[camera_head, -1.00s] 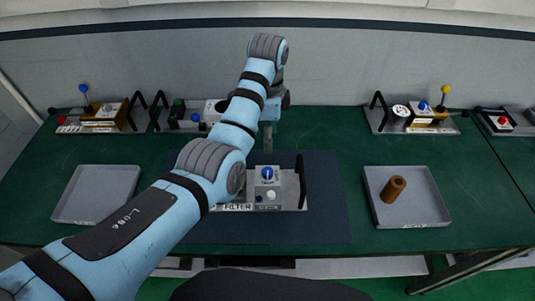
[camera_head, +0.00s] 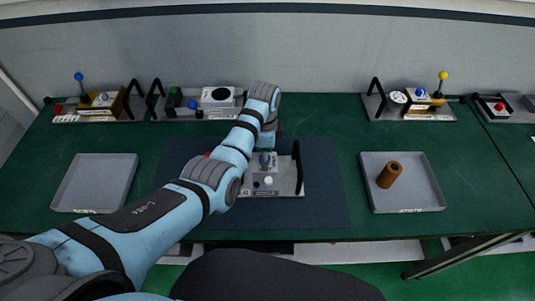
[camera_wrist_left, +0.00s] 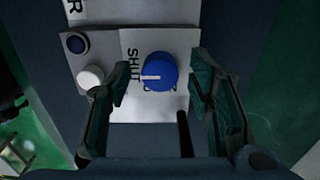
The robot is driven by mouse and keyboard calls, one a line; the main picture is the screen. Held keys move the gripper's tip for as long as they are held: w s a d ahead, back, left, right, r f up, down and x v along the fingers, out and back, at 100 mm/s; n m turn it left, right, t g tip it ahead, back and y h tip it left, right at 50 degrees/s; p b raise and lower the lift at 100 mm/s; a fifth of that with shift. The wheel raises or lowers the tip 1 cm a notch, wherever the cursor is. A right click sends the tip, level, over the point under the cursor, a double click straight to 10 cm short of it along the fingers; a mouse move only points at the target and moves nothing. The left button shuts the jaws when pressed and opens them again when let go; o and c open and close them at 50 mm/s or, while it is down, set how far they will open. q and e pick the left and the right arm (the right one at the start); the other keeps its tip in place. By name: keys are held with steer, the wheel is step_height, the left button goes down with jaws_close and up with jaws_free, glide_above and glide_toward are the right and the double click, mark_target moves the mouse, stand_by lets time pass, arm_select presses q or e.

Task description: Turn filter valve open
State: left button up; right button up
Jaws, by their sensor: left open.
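The filter module (camera_head: 284,181) sits on the dark mat in the middle of the table, partly hidden behind my left arm. Its blue valve knob (camera_wrist_left: 158,72) with a white pointer line shows in the left wrist view, beside the printed word SHUT. The line points toward that word. The knob is also partly visible in the head view (camera_head: 265,160). My left gripper (camera_wrist_left: 160,82) is open, with its fingers on either side of the knob and visible gaps between. It comes down from above the module. My right gripper is not in view.
A white button (camera_wrist_left: 90,78) and a dark blue button (camera_wrist_left: 76,43) are beside the knob. A black handle (camera_head: 299,168) stands at the module's right. A grey tray (camera_head: 97,182) is empty; another tray (camera_head: 425,202) holds a brown cylinder (camera_head: 390,174). Other modules line the back.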

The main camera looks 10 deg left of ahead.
arm_select(q)
jaws_close()
steer(key=n, duration=0.4)
steer(key=shift+n, duration=0.3)
steer(key=n, duration=0.4)
steer(key=shift+n, duration=0.3)
steer(key=n, duration=0.4)
steer(key=shift+n, duration=2.4)
jaws_free()
